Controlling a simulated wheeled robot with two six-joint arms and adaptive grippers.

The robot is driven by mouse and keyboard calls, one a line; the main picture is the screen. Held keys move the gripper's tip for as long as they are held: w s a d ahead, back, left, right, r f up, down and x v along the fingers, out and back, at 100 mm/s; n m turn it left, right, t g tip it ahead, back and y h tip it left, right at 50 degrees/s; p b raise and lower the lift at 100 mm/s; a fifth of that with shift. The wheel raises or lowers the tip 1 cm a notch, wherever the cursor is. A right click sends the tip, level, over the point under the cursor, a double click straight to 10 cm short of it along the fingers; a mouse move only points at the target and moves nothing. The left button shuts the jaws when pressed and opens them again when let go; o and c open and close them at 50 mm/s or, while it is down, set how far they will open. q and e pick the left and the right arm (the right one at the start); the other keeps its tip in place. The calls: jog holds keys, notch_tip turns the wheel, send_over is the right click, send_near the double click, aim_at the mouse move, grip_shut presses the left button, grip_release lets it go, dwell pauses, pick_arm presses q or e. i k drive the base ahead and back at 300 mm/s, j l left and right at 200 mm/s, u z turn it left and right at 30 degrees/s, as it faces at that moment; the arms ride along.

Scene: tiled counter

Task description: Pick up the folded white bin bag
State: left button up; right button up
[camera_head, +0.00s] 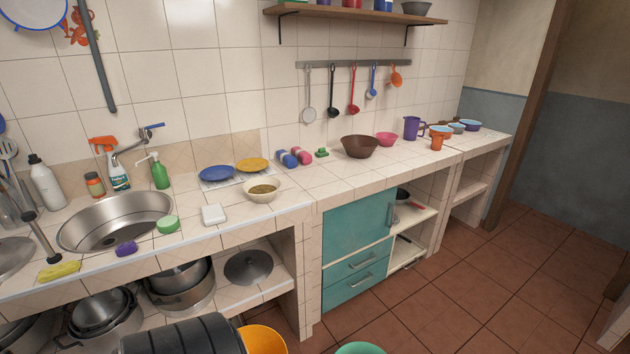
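A small white folded item (214,214), which looks like the folded white bin bag, lies flat on the tiled counter near its front edge. It sits left of a bowl of soup (262,190) and right of a green sponge (168,224). Nothing covers it. Neither of my grippers is in view.
A steel sink (115,222) is to the left, with a green soap bottle (159,172) behind it. Blue (216,173) and yellow (252,164) plates lie behind the white item. A dark ribbed object (180,337) and an orange container (263,340) stand below the counter.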

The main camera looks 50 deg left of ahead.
aim_at(211, 214)
jog(key=j+u, duration=0.1)
jog(key=u, duration=2.35)
jog(key=k+j, duration=0.05)
